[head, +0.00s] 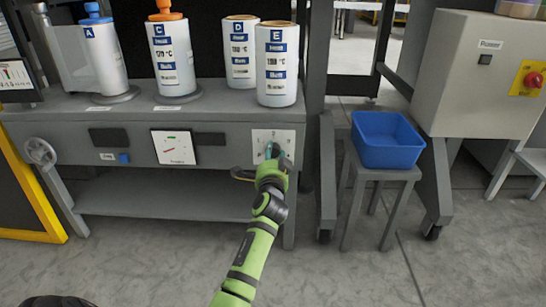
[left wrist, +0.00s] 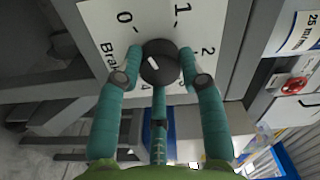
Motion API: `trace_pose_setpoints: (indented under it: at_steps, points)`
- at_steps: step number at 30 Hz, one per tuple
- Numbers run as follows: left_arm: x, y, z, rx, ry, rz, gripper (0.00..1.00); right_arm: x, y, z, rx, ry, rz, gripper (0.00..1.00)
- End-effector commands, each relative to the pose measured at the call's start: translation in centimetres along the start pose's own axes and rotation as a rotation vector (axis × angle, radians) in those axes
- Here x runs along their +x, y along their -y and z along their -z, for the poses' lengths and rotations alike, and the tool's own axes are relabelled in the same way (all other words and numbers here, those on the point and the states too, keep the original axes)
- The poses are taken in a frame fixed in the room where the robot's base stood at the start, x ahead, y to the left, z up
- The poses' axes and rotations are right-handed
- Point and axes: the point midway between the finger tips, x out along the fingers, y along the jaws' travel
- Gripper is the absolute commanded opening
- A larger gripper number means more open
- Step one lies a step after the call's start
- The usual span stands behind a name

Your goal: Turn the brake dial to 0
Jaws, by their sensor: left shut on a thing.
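The brake dial (left wrist: 160,62) is a dark round knob with a short white mark, on a white plate (left wrist: 105,25) printed with 0, 1, 2 and part of the word "Brake". The white mark sits on the left part of the knob's face, the side of the 0; I cannot tell exactly which tick it lines up with. My left gripper (left wrist: 160,80) is shut on the dial, its green fingers on either side of the knob. In the head view the left gripper (head: 273,165) covers the dial, in front of the plate (head: 262,136). My right gripper is not in view.
The plate is on the front of a grey bench (head: 60,125). Labelled canisters, including canister E (head: 277,85), stand on top. A red-needle gauge (head: 174,148) and a handwheel (head: 40,152) are left of it. A blue bin (head: 386,140) on a stool stands to the right.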

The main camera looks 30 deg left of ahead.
Motion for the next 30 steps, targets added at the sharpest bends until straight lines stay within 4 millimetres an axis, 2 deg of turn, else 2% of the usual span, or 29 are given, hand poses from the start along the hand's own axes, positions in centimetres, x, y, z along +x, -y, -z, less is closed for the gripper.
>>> trace_pose_setpoints:
  at_steps: [1, 10, 28, 29, 30]
  points:
    - [-0.11, -0.23, 0.52, -0.035, -0.011, -0.004, 0.07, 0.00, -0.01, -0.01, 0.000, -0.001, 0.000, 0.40]
    - [-0.08, -0.05, 0.61, -0.162, -0.013, -0.002, 0.07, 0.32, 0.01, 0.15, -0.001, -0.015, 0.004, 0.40]
    - [-0.06, 0.12, 0.70, -0.197, -0.015, 0.001, 0.07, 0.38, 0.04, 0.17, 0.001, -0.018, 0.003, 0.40]
    - [-0.06, 0.13, 0.70, -0.197, -0.015, 0.001, 0.51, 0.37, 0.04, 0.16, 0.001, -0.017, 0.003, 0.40]
    - [-0.06, 0.13, 0.68, -0.197, -0.014, 0.001, 0.63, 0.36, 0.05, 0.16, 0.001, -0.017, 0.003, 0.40]
